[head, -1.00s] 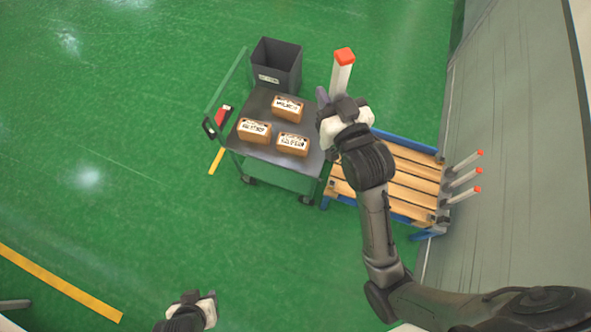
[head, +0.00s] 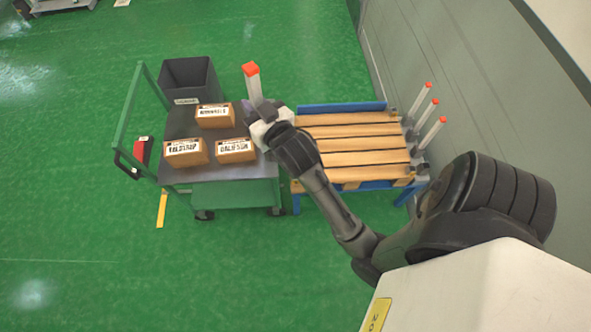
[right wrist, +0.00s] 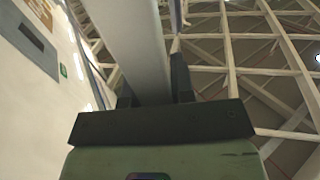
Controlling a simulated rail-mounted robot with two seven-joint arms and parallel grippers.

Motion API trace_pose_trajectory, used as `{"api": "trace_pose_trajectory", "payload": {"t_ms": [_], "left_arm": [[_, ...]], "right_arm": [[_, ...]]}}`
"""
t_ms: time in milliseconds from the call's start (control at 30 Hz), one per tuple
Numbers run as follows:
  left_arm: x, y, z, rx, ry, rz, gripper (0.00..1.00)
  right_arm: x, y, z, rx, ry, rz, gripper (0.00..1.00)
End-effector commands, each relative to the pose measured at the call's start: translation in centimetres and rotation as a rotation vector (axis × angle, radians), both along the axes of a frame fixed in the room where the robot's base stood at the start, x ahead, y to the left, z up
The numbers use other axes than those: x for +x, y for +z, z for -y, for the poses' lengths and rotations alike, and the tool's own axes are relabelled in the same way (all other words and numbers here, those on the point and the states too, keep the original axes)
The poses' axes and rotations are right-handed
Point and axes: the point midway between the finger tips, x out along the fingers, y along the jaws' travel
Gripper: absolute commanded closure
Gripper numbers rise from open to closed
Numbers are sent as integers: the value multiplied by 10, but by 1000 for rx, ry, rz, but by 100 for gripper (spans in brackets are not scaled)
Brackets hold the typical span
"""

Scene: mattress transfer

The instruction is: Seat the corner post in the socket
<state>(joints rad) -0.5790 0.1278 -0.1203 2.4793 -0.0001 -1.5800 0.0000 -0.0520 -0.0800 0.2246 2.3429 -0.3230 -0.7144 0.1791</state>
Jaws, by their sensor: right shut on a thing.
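A white corner post with an orange top (head: 252,84) stands roughly upright in my right gripper (head: 266,112), near the cart's right edge and left of the slatted wooden bed. My right gripper is shut on it; in the right wrist view the pale post (right wrist: 132,45) runs up between the two dark fingers (right wrist: 155,85). The post's lower end is hidden behind the gripper. Several sockets seem to line the bed's right end, where orange-topped posts (head: 420,100) stand tilted in the picture. No empty socket shows clearly. My left gripper is out of view.
A green cart (head: 245,190) carries cartons (head: 186,152) on its dark top. A dark grey bin (head: 190,82) stands behind them. The wooden slats (head: 365,147) lie on a blue frame (head: 340,107). A grey wall (head: 470,80) rises close on the right. Green floor (head: 80,220) is clear at left.

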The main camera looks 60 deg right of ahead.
Motion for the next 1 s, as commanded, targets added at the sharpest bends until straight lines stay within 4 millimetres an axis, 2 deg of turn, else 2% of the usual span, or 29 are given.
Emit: {"api": "trace_pose_trajectory", "payload": {"t_ms": [33,600,800,1000], "left_arm": [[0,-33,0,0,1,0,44],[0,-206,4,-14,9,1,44],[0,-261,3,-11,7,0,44],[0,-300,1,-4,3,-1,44]], "right_arm": [[-5,-35,10,1,-29,0,100],[-70,-230,110,-1,-340,0,100],[-97,-289,139,-1,-438,2,100],[-119,-331,159,-1,-512,2,100]]}}
